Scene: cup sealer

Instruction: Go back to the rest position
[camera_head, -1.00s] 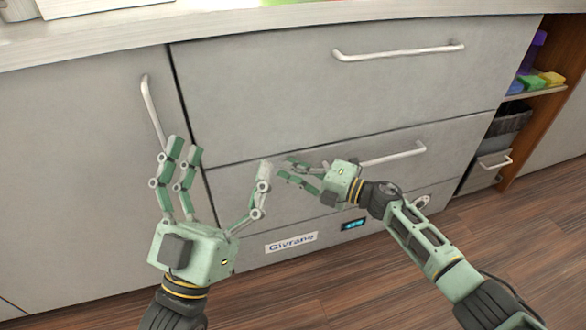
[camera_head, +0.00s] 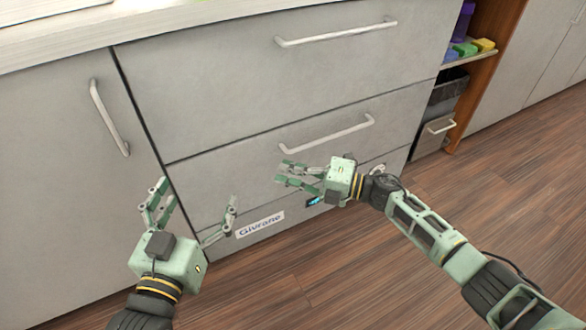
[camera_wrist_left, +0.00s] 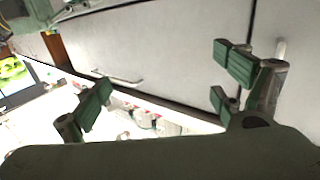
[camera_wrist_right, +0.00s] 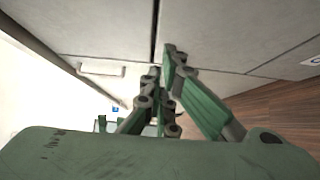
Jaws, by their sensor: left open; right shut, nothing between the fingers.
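My left gripper (camera_head: 196,212) is at the lower left of the head view, in front of the grey cabinet (camera_head: 240,105). Its fingers are spread wide with nothing between them; they also show apart in the left wrist view (camera_wrist_left: 165,100). My right gripper (camera_head: 282,175) is right of it, pointing left across the lower drawers. Its fingers are close together and empty, and they show in the right wrist view (camera_wrist_right: 168,85). The two grippers are apart from each other. Both hang below the countertop (camera_head: 150,22) level.
The cabinet front has bar handles (camera_head: 335,33) on its drawers and door. A label (camera_head: 260,224) reads "Givrane". An open shelf (camera_head: 468,60) with coloured items and a bin stands at the upper right. The wooden floor (camera_head: 400,270) is clear at the lower right.

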